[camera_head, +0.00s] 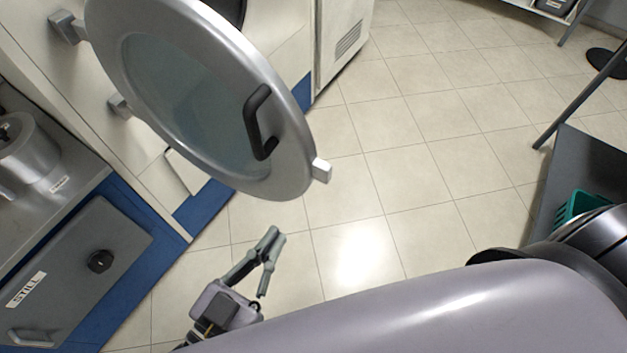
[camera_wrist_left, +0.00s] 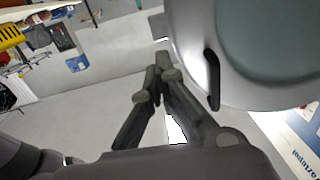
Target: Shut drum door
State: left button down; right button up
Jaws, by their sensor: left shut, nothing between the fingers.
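The round drum door (camera_head: 290,135) has a grey metal rim, a glass middle and a black bar handle (camera_head: 255,122). It stands swung open on hinges at the left, out from the cream machine. A small metal latch block (camera_head: 321,170) sticks out from its rim. My left gripper (camera_head: 273,240) is shut and empty, below the door and apart from it in the head view. In the left wrist view the door (camera_wrist_left: 190,70) and its handle (camera_wrist_left: 212,80) lie right of the shut fingertips (camera_wrist_left: 160,75). My right gripper is not in view.
A grey panel labelled STILL (camera_head: 75,265) with a black knob is at the lower left. The tiled floor (camera_head: 420,130) right of the door is clear. A dark table (camera_head: 570,165) with a green basket (camera_head: 580,206) stands at the right.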

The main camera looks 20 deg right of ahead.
aim_at(321, 171)
pick_arm(q)
jog(key=p+x, duration=0.3)
jog(key=x, duration=0.8)
jog(key=shift+r, duration=0.15)
jog(key=shift+w+d+p, duration=0.35)
jog(key=shift+w+d, duration=0.15)
